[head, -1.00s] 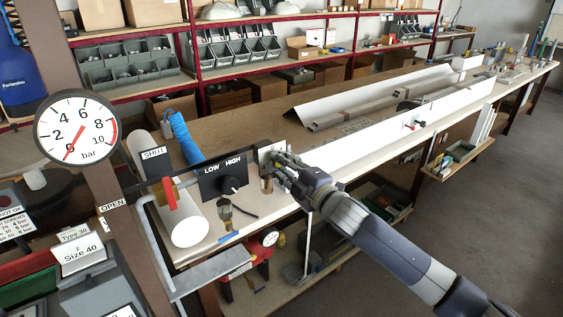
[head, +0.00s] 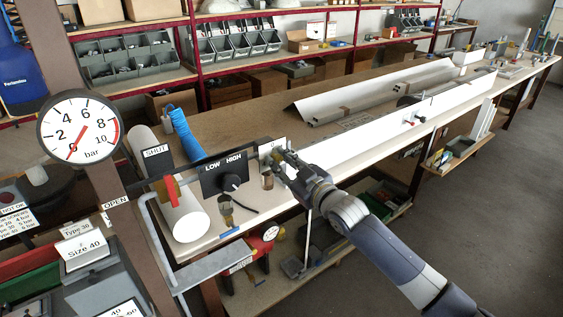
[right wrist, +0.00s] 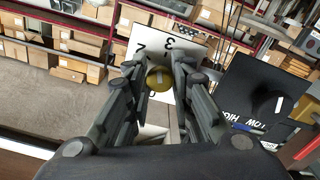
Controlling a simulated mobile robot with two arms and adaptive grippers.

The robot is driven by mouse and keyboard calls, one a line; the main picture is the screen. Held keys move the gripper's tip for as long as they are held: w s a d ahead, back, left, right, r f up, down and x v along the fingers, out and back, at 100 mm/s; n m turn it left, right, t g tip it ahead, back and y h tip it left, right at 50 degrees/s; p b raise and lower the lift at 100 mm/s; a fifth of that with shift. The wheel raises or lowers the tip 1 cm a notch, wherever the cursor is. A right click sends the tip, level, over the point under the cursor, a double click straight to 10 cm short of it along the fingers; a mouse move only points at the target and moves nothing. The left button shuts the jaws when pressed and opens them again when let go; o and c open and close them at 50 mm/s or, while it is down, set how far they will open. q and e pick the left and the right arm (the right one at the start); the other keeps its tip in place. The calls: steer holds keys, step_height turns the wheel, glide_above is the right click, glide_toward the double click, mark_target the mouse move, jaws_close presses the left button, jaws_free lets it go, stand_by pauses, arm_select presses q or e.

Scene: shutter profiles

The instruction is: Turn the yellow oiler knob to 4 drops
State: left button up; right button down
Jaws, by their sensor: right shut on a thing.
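The yellow oiler knob (right wrist: 158,79) shows in the right wrist view between my right fingertips, with a short pale mark on its face. Behind it is a white dial plate (right wrist: 183,46); a 3 shows, turned in the picture, and other marks are partly covered by my fingers. I cannot tell for sure which number the knob's mark points at. My right gripper (right wrist: 160,75) is shut on the knob, one finger on each side. In the head view my right gripper (head: 284,163) is at the white plate (head: 271,146) and hides the knob. My left gripper is out of view.
A black LOW/HIGH panel (head: 212,177) with a knob stands left of the gripper. A red-handled valve (head: 171,189) and a round gauge (head: 79,129) are further left. A long white profile (head: 370,130) lies along the bench to the right.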

steer(key=m, duration=0.4)
steer(key=shift+f+m, duration=0.1)
steer(key=shift+m, duration=0.2)
steer(key=m, duration=0.4)
steer(key=shift+s+a+m, duration=0.1)
steer(key=shift+m, duration=0.2)
steer(key=m, duration=0.3)
steer(key=shift+m, duration=1.9)
steer(key=shift+a+f+m, duration=0.1)
steer(key=shift+m, duration=0.2)
steer(key=c, duration=1.4)
jaws_free()
steer(key=v, duration=1.2)
